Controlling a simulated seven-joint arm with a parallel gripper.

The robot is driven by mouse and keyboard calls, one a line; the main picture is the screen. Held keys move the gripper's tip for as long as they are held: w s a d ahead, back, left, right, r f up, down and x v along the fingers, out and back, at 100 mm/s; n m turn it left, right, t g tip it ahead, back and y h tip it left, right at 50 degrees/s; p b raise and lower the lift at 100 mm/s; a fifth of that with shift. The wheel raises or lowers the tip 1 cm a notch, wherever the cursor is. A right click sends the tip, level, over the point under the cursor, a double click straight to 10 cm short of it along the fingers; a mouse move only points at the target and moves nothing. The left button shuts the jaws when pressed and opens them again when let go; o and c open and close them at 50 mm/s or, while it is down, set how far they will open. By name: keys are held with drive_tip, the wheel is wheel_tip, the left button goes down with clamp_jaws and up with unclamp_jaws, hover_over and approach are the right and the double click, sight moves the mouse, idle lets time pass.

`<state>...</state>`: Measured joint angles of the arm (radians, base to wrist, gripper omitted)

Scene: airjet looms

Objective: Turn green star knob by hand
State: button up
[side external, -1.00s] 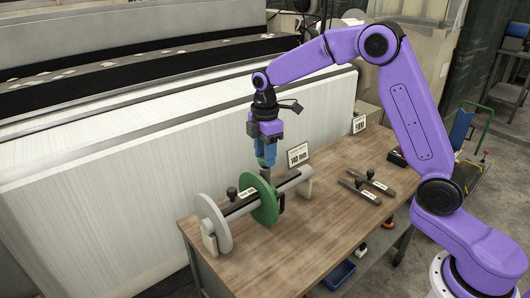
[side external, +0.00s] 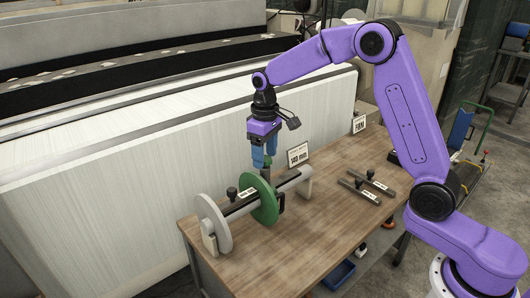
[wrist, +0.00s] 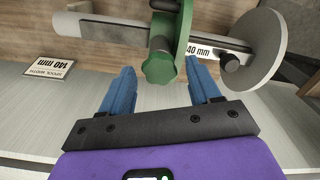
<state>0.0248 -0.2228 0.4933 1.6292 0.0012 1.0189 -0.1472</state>
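The green star knob (wrist: 158,68) is in the upper middle of the wrist view, at the edge of a green disc (side external: 264,205). In the side view the knob (side external: 267,161) is small and partly hidden by my fingers. My gripper (wrist: 158,67) is open, with one blue finger on each side of the knob and a visible gap at both sides. It points down above the green disc in the side view (side external: 265,158). Whether the fingertips are level with the knob is hard to tell.
The green disc and a grey disc (side external: 213,225) sit on a grey bar on the wooden table (side external: 310,240). A black knob (wrist: 230,62) stands near a "140 mm" label. A spool width card (side external: 298,157) stands behind. Two dark bars (side external: 360,190) lie at right.

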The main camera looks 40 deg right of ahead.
drive_tip(key=shift+r, duration=3)
wheel_tip(320, 180, up, 17)
drive_tip(key=shift+r, duration=0.2)
